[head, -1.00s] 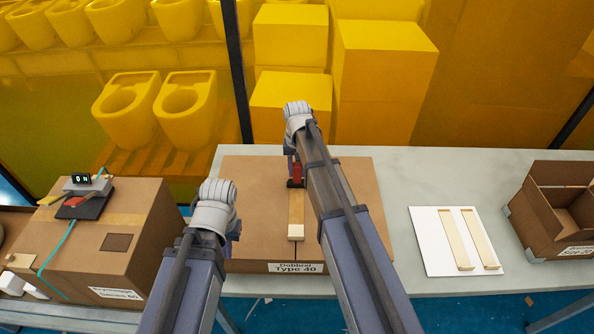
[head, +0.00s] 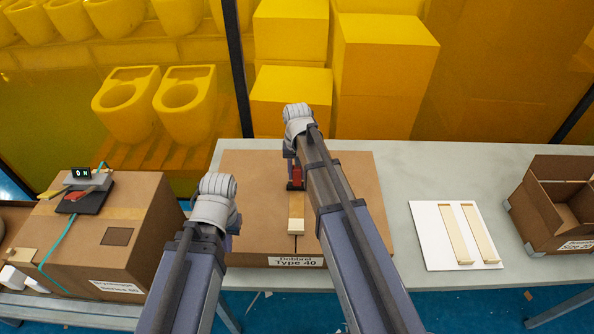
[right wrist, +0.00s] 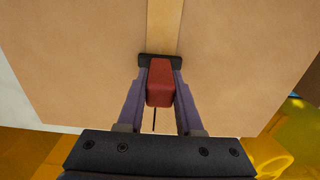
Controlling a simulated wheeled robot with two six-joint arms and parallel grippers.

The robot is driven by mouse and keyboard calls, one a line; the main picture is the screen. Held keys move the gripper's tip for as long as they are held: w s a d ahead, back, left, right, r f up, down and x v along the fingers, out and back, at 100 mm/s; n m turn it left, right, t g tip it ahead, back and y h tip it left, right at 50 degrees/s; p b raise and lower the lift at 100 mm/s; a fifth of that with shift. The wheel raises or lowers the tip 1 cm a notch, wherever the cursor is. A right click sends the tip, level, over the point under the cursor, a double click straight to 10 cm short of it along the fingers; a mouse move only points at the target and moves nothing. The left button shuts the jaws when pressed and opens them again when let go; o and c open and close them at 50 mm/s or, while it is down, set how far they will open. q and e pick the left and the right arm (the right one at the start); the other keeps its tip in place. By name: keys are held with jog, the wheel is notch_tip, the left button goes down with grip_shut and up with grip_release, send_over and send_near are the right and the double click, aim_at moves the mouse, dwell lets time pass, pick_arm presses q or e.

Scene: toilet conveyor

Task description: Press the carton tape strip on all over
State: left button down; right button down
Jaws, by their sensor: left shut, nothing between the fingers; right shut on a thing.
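The brown carton (head: 345,190) stands on the grey table, with a printed label on its near side. A tan tape strip (head: 296,210) runs along its middle seam, with a paler near end; it also shows in the right wrist view (right wrist: 165,25). My right gripper (head: 294,170) is shut on a red-handled tool (right wrist: 160,82) with a black base. The base is at the strip's far end and hides part of it; exact contact is unclear. A dark seam line shows beyond the tool. My left gripper (head: 229,235) is shut and empty by the carton's left near side, its fingers mostly hidden.
A white board (head: 428,240) with two tan strips lies right of the carton. An open carton (head: 560,205) stands at the far right. Yellow-tinted boxes and toilets stand behind.

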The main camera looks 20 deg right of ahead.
jog(key=shift+s+a, duration=0.15)
jog(key=shift+s, duration=0.45)
jog(key=shift+s+a, duration=0.15)
jog(key=shift+s, duration=0.4)
jog(key=shift+s+a+f, duration=0.1)
jog(key=shift+s+a, duration=0.15)
jog(key=shift+s, duration=0.5)
jog(key=shift+s+a, duration=0.2)
jog(key=shift+s, duration=0.55)
jog(key=shift+s, duration=0.1)
jog(key=shift+s+a, duration=0.2)
jog(key=shift+s, duration=0.4)
jog(key=shift+s+a, duration=0.15)
jog(key=shift+s, duration=0.4)
jog(key=shift+s, duration=0.15)
jog(key=shift+s+a, duration=0.2)
jog(key=shift+s, duration=0.4)
jog(key=shift+s+a, duration=0.15)
jog(key=shift+s, duration=0.4)
jog(key=shift+s, duration=0.1)
